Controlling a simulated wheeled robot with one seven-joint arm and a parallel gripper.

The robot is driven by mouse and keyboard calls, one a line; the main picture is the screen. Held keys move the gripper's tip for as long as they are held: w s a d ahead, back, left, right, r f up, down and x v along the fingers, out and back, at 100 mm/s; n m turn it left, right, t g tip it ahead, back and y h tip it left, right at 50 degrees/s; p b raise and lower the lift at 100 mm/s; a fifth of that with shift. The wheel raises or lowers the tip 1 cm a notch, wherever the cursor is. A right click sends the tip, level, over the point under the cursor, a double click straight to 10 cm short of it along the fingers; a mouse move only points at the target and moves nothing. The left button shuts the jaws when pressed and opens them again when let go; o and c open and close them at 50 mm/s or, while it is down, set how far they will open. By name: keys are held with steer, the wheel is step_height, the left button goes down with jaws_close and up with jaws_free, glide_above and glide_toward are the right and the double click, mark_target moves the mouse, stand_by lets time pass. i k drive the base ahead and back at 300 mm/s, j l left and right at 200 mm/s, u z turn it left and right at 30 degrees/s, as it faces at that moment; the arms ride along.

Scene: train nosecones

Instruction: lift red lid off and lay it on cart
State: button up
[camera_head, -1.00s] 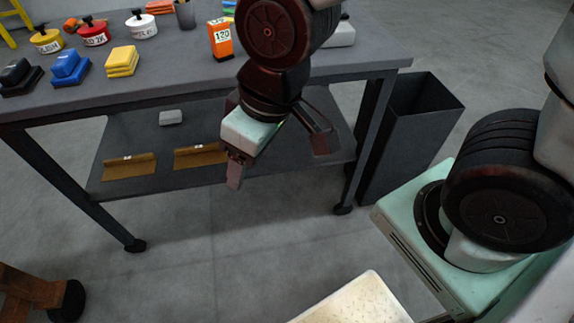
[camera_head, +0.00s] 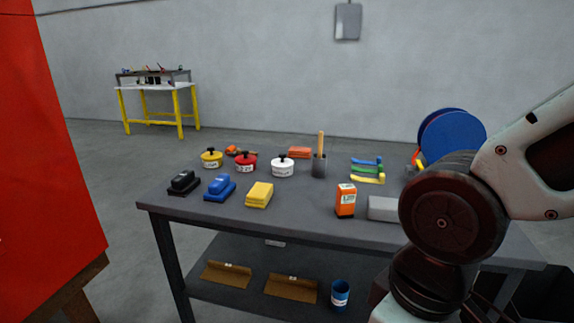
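The red tin (camera_head: 246,163) stands upright on the cart's grey top, between a yellow tin (camera_head: 212,159) and a white tin (camera_head: 283,167). Its red lid (camera_head: 245,156) with a black knob sits on it; the tin's label is too small to read fully. The cart (camera_head: 300,225) has a dark grey top and a lower shelf. My arm comes in from the right and bends down in front of the cart's right part. My gripper's fingers are below the bottom edge of the picture, well right of the red tin and nearer to me.
Black (camera_head: 184,182), blue (camera_head: 220,187) and yellow blocks (camera_head: 259,194) lie in front of the tins. An orange box (camera_head: 345,200), a grey block (camera_head: 384,208) and a dark cup (camera_head: 319,166) stand to the right. A large red panel (camera_head: 45,150) fills the left side.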

mark_target(245, 159)
steer(key=i+j+z, duration=0.1)
steer(key=i+j, duration=0.15)
steer(key=i+j+z, duration=0.1)
steer(key=i+j, duration=0.15)
steer(key=j, duration=0.15)
steer(key=i+j+z, duration=0.1)
steer(key=i+j, duration=0.15)
steer(key=i+j+z, duration=0.15)
steer(key=j, duration=0.3)
steer(key=i+j+z, duration=0.1)
steer(key=i+j, duration=0.15)
steer(key=j, duration=0.1)
